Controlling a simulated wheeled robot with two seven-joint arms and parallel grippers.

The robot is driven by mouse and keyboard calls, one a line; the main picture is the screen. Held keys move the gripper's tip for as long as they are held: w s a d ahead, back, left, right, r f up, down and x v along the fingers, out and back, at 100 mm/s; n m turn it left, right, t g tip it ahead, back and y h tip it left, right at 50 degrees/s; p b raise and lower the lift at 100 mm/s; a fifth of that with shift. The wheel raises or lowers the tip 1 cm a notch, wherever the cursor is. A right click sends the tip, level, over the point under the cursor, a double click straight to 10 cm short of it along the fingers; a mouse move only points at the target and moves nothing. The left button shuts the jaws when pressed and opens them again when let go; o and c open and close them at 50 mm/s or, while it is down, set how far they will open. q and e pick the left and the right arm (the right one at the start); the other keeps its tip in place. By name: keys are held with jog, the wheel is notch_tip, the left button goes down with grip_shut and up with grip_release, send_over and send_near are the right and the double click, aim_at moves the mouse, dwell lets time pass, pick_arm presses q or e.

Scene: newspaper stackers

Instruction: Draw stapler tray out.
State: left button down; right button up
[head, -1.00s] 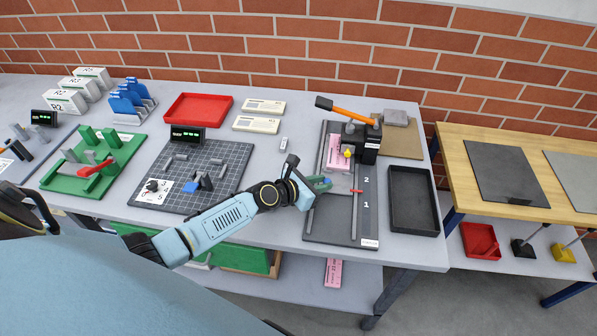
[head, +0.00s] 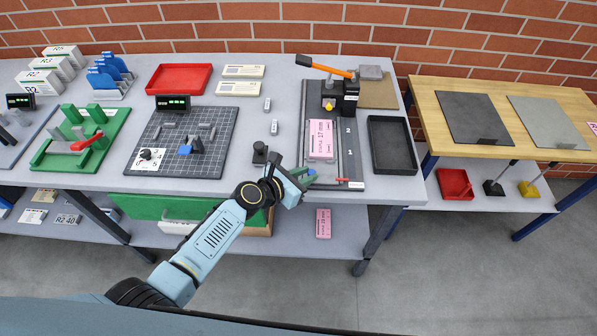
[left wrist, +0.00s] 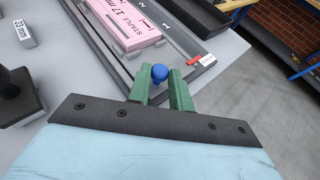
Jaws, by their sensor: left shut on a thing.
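The stapler tray (head: 322,167) is a dark plate on the grey stapler base (head: 348,150). It carries a pink block marked 17 mm (head: 321,138), which lies in front of the black stapler head (head: 346,100) with its orange lever (head: 325,66). A red pointer (head: 345,179) stands at the front end of the scale, past the 1. My left gripper (head: 305,175) is at the tray's front left corner. In the left wrist view its green fingers (left wrist: 160,88) are shut on a blue knob (left wrist: 160,73). My right gripper is not in view.
A black open tray (head: 392,145) stands right of the base. A dark stamp-like knob (head: 260,153) stands left of my gripper. A gridded board (head: 182,142) lies further left. The floor in front of the table is clear.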

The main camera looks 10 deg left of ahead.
pick_arm(q)
jog(key=shift+s+d+f, duration=0.1)
jog(key=shift+s+f, duration=0.05)
jog(key=shift+s, duration=0.05)
jog(key=c, duration=1.6)
grip_release()
jog(key=o, duration=0.3)
jog(key=shift+s, duration=0.15)
jog(key=shift+s+a+r, duration=0.1)
jog(key=shift+a+r, duration=0.15)
jog(key=p+v, duration=0.3)
jog(key=v, duration=0.9)
jog(key=shift+s+a+r, duration=0.15)
jog(key=shift+s+a, duration=0.05)
jog(key=shift+s, duration=0.1)
